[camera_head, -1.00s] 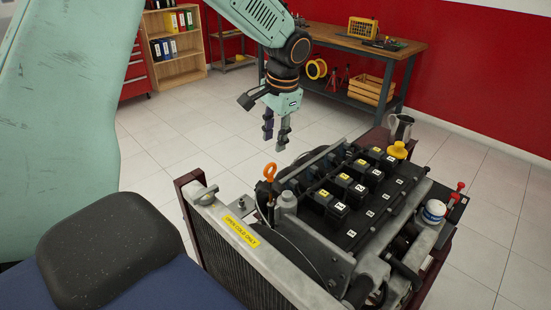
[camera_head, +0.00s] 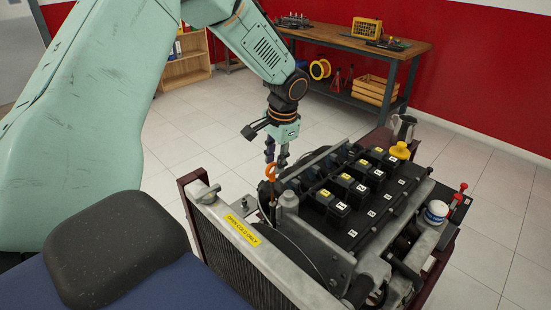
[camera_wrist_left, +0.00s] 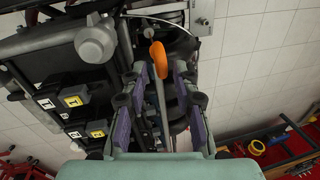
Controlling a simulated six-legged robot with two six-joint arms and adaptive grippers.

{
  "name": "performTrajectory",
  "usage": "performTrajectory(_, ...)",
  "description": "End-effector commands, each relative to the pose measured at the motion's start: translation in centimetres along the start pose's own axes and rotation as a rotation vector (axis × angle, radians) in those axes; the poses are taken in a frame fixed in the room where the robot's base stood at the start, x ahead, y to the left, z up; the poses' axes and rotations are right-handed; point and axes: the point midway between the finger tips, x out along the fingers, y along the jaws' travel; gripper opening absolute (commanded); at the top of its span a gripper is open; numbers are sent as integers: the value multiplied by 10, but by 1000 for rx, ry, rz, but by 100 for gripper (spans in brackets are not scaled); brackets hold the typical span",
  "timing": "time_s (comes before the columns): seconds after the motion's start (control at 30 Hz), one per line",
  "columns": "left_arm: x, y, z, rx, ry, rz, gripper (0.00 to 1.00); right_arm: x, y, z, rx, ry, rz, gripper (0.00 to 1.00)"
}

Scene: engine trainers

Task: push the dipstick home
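The dipstick (camera_head: 270,171) has an orange loop handle and stands at the near left corner of the engine (camera_head: 345,235), behind the radiator. Its thin shaft shows below the loop; how deep it sits is hard to tell. My left gripper (camera_head: 277,158) points down at the loop, just above and behind it in the head view. In the left wrist view the gripper (camera_wrist_left: 161,72) is open, with one finger on each side of the orange loop (camera_wrist_left: 158,58) and the grey shaft. Contact with the fingers cannot be made out. My right gripper is not in view.
The radiator, with a yellow label (camera_head: 242,229), borders the engine's near side. A grey cap (camera_wrist_left: 96,40) stands close to the dipstick in the wrist view. A yellow filler cap (camera_head: 400,150) and a jug (camera_head: 403,127) are at the far side. A workbench (camera_head: 365,42) stands behind.

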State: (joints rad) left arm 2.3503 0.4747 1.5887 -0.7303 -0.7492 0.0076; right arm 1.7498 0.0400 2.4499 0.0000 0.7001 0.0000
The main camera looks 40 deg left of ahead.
Motion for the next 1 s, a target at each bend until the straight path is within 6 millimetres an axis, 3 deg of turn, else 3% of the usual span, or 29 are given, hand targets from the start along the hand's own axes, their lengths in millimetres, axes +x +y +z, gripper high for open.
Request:
performTrajectory(0.3, 0, 0, 0, 1, -1, -1, 0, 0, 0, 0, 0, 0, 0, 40)
performTrajectory(0.87, -1, -1, -1, 2, 5, -2, 0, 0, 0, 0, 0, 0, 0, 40)
performTrajectory(1.0, 14, 2, -2, 3, 4, -2, 0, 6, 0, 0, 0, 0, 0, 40)
